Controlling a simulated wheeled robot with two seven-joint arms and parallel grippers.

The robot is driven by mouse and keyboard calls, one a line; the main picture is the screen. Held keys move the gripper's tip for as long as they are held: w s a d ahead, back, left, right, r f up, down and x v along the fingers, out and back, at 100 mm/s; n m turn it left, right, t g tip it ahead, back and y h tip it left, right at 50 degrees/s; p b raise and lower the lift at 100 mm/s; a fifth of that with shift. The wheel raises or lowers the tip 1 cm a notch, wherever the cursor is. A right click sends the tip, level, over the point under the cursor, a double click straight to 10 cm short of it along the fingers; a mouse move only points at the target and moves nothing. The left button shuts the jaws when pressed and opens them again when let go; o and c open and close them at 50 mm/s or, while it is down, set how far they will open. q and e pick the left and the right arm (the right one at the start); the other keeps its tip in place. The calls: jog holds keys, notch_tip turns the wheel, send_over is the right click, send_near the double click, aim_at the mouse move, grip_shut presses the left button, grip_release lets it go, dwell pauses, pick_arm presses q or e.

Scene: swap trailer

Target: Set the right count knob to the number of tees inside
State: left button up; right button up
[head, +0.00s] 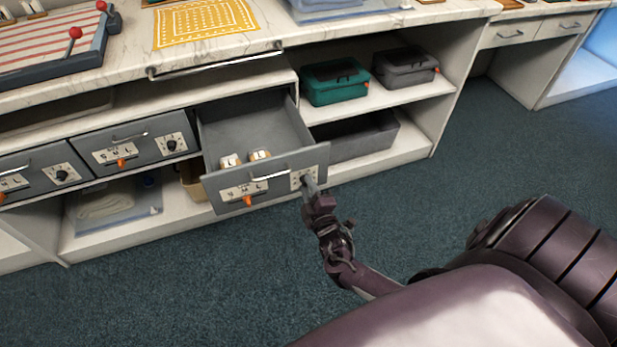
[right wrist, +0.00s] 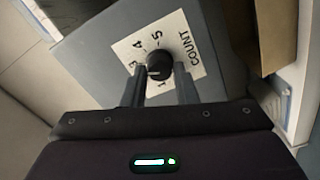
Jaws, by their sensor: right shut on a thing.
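The right drawer (head: 262,180) is pulled open. Two pale rolled bundles, seemingly the tees (head: 231,160), lie inside near its front; the drawer front may hide part of the floor. My right gripper (head: 309,188) is at the count plate on the right of the drawer front. In the right wrist view its fingers (right wrist: 160,84) are shut on the black count knob (right wrist: 159,66), one on each side. The knob's pointer setting is unclear. My left gripper is not in view.
Two shut grey drawers (head: 133,146) with their own knobs are to the left. A teal bin (head: 334,82) and grey bins stand on shelves to the right. The counter (head: 120,70) is above, with a metal rail at its front. The carpet (head: 200,290) in front is clear.

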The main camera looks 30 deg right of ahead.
pick_arm(q)
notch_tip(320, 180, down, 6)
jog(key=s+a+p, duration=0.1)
jog(key=p, duration=0.1)
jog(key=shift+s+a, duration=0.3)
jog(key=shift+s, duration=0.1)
pick_arm(e)
jog(key=shift+f+n, duration=0.15)
jog(key=shift+n, duration=4.05)
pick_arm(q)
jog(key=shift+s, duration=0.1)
pick_arm(e)
jog(key=o, duration=1)
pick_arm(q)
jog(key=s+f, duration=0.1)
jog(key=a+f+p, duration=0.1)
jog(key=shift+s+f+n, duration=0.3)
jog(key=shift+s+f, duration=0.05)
pick_arm(e)
jog(key=v, duration=0.7)
jog(key=shift+s+a, duration=0.1)
jog(key=shift+s, duration=0.3)
